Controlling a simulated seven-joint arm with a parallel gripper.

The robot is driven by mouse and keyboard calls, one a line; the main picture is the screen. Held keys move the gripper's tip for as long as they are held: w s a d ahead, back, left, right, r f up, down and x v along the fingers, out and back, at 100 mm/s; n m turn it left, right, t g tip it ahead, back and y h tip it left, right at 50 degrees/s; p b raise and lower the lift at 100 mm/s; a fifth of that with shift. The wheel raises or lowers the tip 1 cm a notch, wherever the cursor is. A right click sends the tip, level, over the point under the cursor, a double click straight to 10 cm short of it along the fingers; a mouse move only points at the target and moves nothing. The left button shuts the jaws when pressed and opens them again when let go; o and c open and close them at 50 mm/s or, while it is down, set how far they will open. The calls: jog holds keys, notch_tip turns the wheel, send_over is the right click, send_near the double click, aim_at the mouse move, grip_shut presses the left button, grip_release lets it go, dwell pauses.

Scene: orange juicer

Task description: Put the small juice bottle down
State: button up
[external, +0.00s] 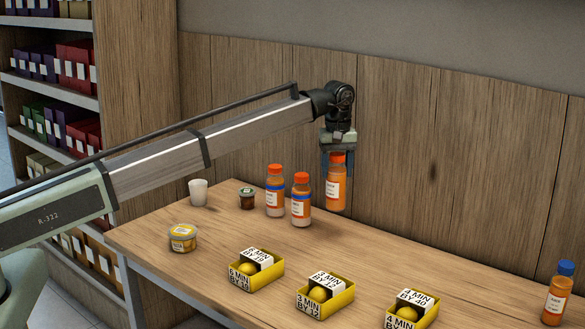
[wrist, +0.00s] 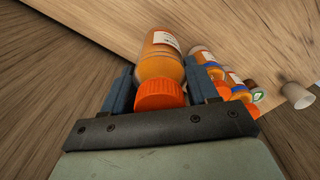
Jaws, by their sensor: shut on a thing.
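My gripper (external: 337,160) is shut on a juice bottle (external: 336,188) with an orange cap and a white label. The bottle hangs upright near the back of the table, beside two other orange-capped bottles. In the wrist view the held bottle (wrist: 162,60) sits between the two blue-grey fingers (wrist: 160,85), cap toward the camera. Whether its base touches the table is hard to tell; it looks slightly raised. Two similar bottles with blue bands, one at the back (external: 275,190) and one in front (external: 301,200), stand to its left.
A white cup (external: 198,192), a small dark jar (external: 247,198) and a yellow tub (external: 183,238) stand at the left. Yellow boxes (external: 256,270) with lemons line the front. A blue-capped bottle (external: 558,293) stands far right. The table (external: 440,262) right of the held bottle is clear.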

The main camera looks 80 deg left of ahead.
aim_at(337, 154)
jog(key=shift+f, duration=4.5)
jog(key=o, duration=1.3)
notch_tip(337, 154, up, 12)
jog(key=shift+r, duration=0.1)
